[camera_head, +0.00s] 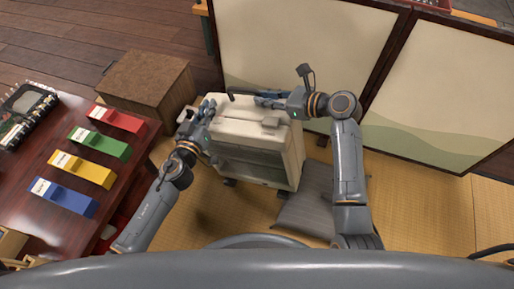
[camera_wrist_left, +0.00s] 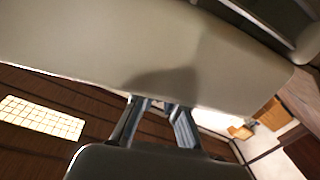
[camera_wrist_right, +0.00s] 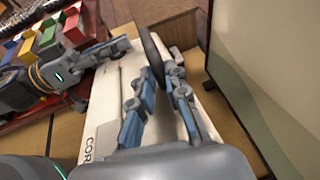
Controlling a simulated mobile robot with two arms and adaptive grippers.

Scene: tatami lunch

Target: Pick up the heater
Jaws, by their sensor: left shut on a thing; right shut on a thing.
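The heater (camera_head: 272,136) is a cream box with a slatted open front, upright over the tatami beside the low table. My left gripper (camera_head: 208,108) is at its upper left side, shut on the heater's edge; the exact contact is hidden. In the left wrist view the heater's pale face (camera_wrist_left: 130,50) fills the upper part, at the fingertips. My right gripper (camera_head: 262,98) reaches across the top from the right and is shut on the dark handle (camera_wrist_right: 152,58) at the back. The heater's top (camera_wrist_right: 104,130) shows partly covered lettering. Whether its feet touch the floor is unclear.
A lacquered table (camera_head: 50,228) with red, green, yellow and blue boxes stands left. A wooden box (camera_head: 148,84) is behind left. Sliding panels (camera_head: 300,45) stand close behind. A grey cushion (camera_head: 308,205) lies at the heater's front right. Tatami at right is clear.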

